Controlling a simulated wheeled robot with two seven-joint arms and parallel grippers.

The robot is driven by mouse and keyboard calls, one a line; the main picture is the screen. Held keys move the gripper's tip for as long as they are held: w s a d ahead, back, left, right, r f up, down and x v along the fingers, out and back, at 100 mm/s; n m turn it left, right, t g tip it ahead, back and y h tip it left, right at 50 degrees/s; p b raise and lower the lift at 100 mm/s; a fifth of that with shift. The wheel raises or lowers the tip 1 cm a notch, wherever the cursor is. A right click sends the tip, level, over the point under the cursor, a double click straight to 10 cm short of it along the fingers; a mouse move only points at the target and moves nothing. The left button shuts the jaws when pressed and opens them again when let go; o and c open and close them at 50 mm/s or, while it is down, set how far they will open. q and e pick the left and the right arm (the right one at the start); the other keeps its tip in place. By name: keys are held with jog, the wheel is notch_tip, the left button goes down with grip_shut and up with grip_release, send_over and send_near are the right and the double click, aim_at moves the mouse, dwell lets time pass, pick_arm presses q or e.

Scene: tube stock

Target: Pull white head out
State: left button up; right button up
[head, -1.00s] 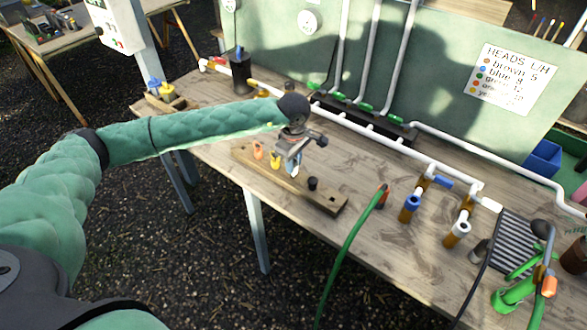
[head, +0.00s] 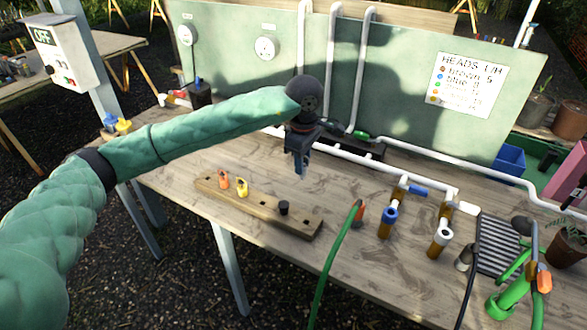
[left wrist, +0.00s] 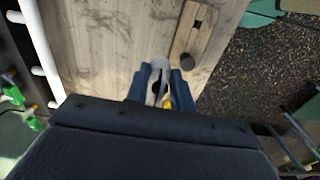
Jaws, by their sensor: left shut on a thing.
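My left gripper (head: 302,168) is shut above the table, behind and to the right of the wooden rack (head: 262,212). In the left wrist view its blue fingers (left wrist: 160,90) hold a pale white head (left wrist: 159,66). In the head view the fingers hide most or all of that head. The rack holds an orange head (head: 224,181), a yellow head (head: 242,188) and a black piece (head: 284,208), with dark empty holes between and beyond. My right gripper is in neither view.
A white pipe line (head: 375,164) runs along the back of the table. Bare tabletop (head: 330,197) lies right of the rack.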

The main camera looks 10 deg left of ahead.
pick_arm(q)
jog(key=shift+d+r, duration=0.1)
jog(key=shift+d, duration=0.05)
jog(key=shift+r, duration=0.1)
dwell(0.3)
jog(key=shift+r, duration=2.4)
jog(key=shift+f, duration=0.1)
